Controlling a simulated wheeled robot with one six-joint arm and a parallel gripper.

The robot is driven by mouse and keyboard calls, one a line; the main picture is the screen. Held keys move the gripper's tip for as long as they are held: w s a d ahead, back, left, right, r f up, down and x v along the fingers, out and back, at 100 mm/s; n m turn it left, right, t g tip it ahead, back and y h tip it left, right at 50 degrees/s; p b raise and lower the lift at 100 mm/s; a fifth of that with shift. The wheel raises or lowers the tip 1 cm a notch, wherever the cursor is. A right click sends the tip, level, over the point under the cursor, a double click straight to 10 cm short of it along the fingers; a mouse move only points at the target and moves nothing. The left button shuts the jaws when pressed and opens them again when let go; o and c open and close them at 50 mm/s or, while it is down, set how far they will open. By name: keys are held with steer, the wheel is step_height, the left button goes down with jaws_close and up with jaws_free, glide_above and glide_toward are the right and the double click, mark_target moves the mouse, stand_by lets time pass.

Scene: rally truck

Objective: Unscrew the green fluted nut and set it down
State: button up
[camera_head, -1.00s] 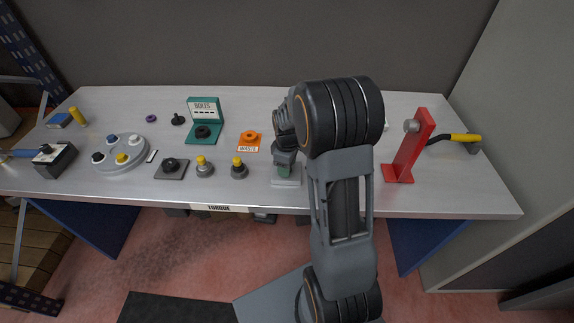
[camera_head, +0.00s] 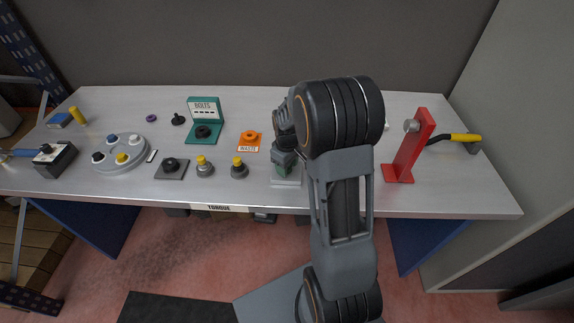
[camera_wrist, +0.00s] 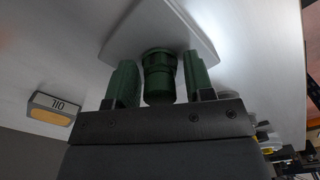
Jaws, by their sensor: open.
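The green fluted nut (camera_wrist: 158,78) shows in the wrist view, at the pale base plate (camera_wrist: 160,25). My gripper (camera_wrist: 160,68) is open, with one green finger on each side of the nut. A gap shows between the nut and the left finger, and a narrower one on the right. In the head view my gripper (camera_head: 284,166) points down over the pale plate (camera_head: 288,182) near the table's front edge. It and my arm hide most of the nut there.
A red upright stand (camera_head: 408,150) is to the right. A labelled grey-and-yellow block (camera_wrist: 52,107) shows in the wrist view. Bare table lies between plate and stand.

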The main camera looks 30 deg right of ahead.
steer(key=shift+m, duration=0.6)
steer(key=shift+m, duration=0.9)
steer(key=c, duration=0.5)
steer(key=shift+n, duration=0.9)
steer(key=shift+c, duration=0.3)
steer(key=shift+n, duration=0.9)
